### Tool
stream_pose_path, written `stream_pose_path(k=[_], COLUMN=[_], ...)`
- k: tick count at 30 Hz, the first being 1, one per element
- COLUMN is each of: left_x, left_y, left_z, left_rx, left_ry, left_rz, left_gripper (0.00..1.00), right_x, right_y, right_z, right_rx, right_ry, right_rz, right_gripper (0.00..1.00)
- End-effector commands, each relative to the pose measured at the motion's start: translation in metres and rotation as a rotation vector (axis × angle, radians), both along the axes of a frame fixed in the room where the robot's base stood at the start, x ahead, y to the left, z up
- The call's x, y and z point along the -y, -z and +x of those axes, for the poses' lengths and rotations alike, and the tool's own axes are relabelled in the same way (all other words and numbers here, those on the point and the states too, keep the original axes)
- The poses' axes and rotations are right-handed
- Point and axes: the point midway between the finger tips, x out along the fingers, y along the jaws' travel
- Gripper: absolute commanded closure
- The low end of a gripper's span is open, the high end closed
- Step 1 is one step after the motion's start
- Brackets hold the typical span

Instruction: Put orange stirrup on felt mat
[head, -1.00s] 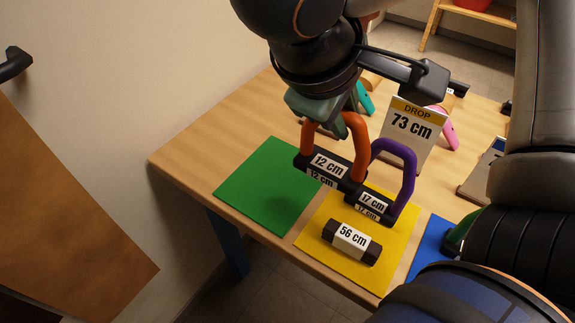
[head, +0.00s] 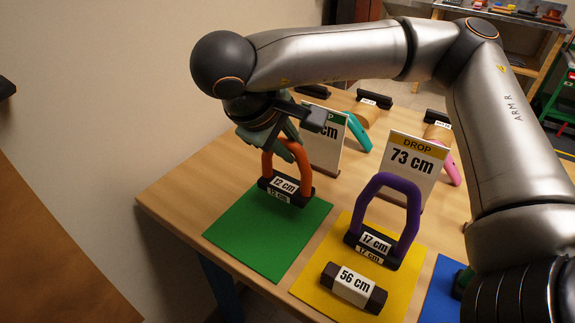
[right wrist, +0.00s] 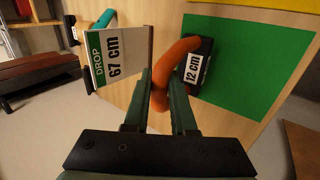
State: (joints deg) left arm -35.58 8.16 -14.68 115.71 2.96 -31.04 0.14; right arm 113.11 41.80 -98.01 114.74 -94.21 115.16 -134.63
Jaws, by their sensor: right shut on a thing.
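The orange stirrup (head: 286,160), with a black foot bar labelled 12 cm, is upright in my right gripper (head: 282,145). In the right wrist view the green fingers (right wrist: 164,95) close on the stirrup's orange arch (right wrist: 170,72). Its foot bar is over the far part of the green felt mat (head: 265,235). Whether the bar touches the mat or hangs just above it, I cannot tell. My left gripper is not in view.
A purple stirrup (head: 413,200) labelled 17 cm stands on the yellow mat (head: 310,290), behind a 56 cm block (head: 353,288). A DROP 73 cm sign (head: 411,165) and a 67 cm sign (right wrist: 112,52) stand behind the mats. A blue mat (head: 441,290) lies right.

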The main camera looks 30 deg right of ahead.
Motion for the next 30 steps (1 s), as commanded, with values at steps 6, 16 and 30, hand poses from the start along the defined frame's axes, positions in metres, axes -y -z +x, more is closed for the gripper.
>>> stream_pose_path(k=[6, 16, 30], left_x=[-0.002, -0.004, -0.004], left_y=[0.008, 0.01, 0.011], left_z=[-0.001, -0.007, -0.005], left_rx=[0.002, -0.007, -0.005], left_ry=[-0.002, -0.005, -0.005], left_rz=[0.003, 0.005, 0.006], left_gripper=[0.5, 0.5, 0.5], right_x=[0.0, 0.0, 0.0], right_y=[0.028, 0.037, 0.04], right_z=[0.006, 0.006, 0.006], right_rx=[-0.003, 0.002, 0.0], right_ry=[-0.001, 0.0, 0.0], right_rz=[0.0, 0.001, 0.0], right_gripper=[1.0, 1.0, 0.46])
